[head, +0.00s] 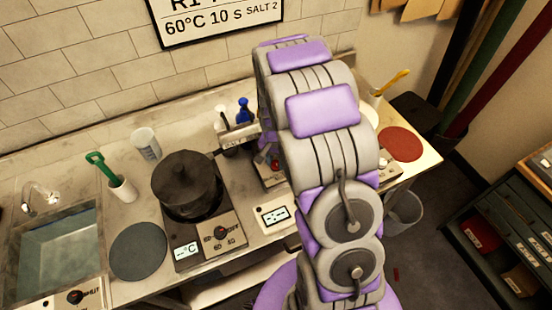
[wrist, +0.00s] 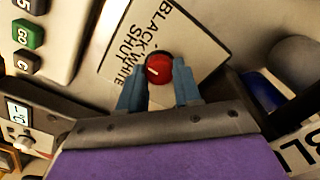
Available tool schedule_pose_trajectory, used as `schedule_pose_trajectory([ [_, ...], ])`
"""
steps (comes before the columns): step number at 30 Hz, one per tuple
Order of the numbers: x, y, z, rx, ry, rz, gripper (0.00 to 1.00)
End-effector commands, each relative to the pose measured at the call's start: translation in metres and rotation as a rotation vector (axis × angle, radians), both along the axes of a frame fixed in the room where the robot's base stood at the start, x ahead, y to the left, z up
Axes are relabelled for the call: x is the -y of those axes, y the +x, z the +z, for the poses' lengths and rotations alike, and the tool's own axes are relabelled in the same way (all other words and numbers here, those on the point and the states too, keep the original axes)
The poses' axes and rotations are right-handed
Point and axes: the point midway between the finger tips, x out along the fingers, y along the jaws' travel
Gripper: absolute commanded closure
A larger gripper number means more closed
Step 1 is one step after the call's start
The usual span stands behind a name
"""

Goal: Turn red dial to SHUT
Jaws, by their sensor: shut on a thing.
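The red dial (wrist: 159,69) is round with a short white mark on its left half. It sits on a pale label plate (wrist: 197,52) that reads BLACK, WHITE and SHUT, in the wrist view. The mark points left, roughly toward the word WHITE; SHUT is up and left of the dial. My gripper (wrist: 158,88) has its blue-grey fingers on either side of the dial, shut on it. In the head view my purple and grey arm covers most of this spot, and I cannot make out the dial's setting there.
A black pot (head: 188,183) stands on a hotplate left of my arm, with a grey round mat (head: 138,251) beside it. A sink (head: 52,245) is at far left. A red round mat (head: 400,143) lies right of my arm.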

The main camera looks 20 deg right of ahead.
Motion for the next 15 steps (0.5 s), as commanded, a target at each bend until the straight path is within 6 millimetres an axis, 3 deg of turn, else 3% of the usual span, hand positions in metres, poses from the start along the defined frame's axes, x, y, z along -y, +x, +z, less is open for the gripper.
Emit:
schedule_pose_trajectory([
  [13,-0.0003,-0.0011,-0.0013,-0.004,0.001,-0.012,0.97],
  [14,-0.0003,-0.0011,-0.0014,-0.004,0.001,-0.012,0.66],
  [15,-0.0003,-0.0011,-0.0014,-0.004,0.001,-0.012,0.62],
])
